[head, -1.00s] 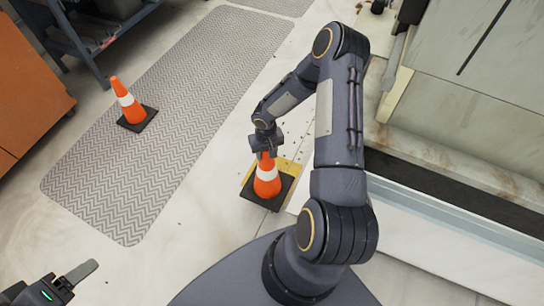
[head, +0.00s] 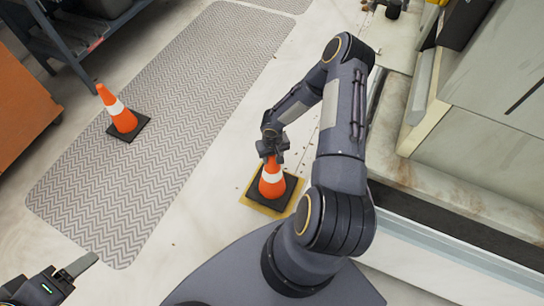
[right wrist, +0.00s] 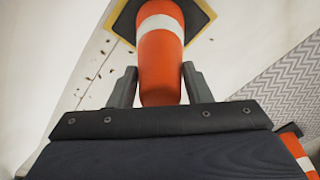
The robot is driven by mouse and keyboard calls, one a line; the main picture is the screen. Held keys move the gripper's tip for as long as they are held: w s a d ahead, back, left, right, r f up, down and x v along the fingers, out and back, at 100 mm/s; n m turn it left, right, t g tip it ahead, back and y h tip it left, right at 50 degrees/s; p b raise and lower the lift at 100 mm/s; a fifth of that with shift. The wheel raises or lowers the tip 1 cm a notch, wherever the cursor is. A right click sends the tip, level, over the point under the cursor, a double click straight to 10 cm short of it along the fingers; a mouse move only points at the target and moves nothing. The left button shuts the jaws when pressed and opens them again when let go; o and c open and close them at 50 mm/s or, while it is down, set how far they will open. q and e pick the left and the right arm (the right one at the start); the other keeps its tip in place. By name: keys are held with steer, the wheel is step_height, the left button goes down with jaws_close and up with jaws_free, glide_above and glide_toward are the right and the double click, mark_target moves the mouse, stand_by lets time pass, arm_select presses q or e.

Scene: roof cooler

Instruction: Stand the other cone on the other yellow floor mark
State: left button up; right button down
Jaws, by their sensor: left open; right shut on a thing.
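An orange cone (head: 271,187) with a white band and black square base stands about upright over a yellow floor mark (head: 261,207). Yellow shows along the base's edges; I cannot tell whether the base touches the floor. My right gripper (head: 271,157) is shut on the cone's top. In the right wrist view, its two fingers (right wrist: 159,88) are on either side of the cone (right wrist: 161,58), with the yellow mark (right wrist: 122,42) beyond. A second orange cone (head: 123,120) stands on the grey patterned mat. My left gripper (head: 75,268) is open and empty at lower left.
The grey patterned mat (head: 170,130) covers the floor at left. A blue-grey rack (head: 85,45) and an orange cabinet (head: 22,105) stand at far left. A pale unit with a ledge (head: 465,200) is at right. Floor between mat and held cone is clear.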

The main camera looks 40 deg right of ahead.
mark_target(272, 172)
step_height(272, 172, down, 3)
steer(key=shift+w+d+f+b, duration=0.1)
steer(key=shift+d+b, duration=0.05)
steer(key=shift+b, duration=0.65)
steer(key=shift+f, duration=0.15)
steer(key=shift+w, duration=0.1)
arm_select(q)
steer(key=shift+a+x, duration=0.25)
steer(key=shift+x, duration=0.8)
steer(key=shift+f, duration=0.15)
arm_select(e)
steer(key=shift+f, duration=0.1)
steer(key=c, duration=0.7)
jaws_free()
arm_select(q)
steer(key=shift+f, duration=0.1)
arm_select(e)
steer(key=shift+r, duration=0.2)
